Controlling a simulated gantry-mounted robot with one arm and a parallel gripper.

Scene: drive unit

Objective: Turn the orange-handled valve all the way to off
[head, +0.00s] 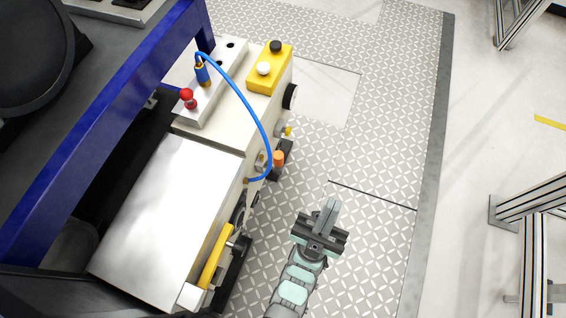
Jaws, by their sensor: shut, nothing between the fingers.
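The orange-handled valve (279,158) is on the right side of the cream drive unit (225,143), just right of where the blue hose ends. Its handle looks small from above, and I cannot tell its exact turn position. My gripper (332,205) is shut and empty. It is over the patterned metal floor, below and to the right of the valve, and apart from it.
A blue hose (247,103) arcs from the unit's top down beside the valve. A yellow button box (269,68) and a red knob (188,94) sit on top. A yellow handle (216,255) sticks out lower down. The patterned floor (385,140) to the right is clear.

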